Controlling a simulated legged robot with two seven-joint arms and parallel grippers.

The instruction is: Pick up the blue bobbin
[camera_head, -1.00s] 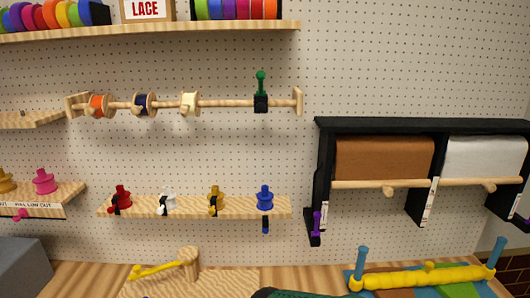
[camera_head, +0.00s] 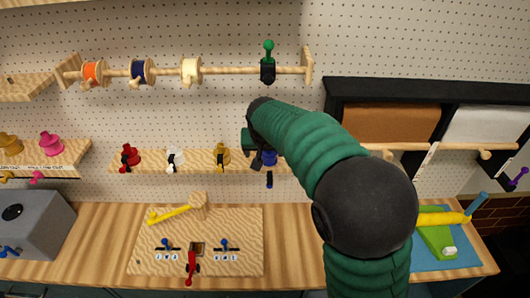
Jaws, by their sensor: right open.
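The blue bobbin (camera_head: 268,158) is on the right end of the lower wooden wall shelf (camera_head: 145,167). My green and black right arm covers part of it. My right gripper (camera_head: 255,145) is at the bobbin, at the far end of that arm; its jaws are open, though their exact place around or beside the bobbin is hard to see. A small dark blue piece (camera_head: 269,180) hangs below the shelf under the bobbin. My left gripper does not show.
Red (camera_head: 130,156), white (camera_head: 174,160) and gold (camera_head: 221,155) bobbins stand left on the same shelf. A spool rod (camera_head: 225,71) runs above. Black paper-roll holders (camera_head: 334,95) are to the right. A board with small levers (camera_head: 230,225) lies on the counter below.

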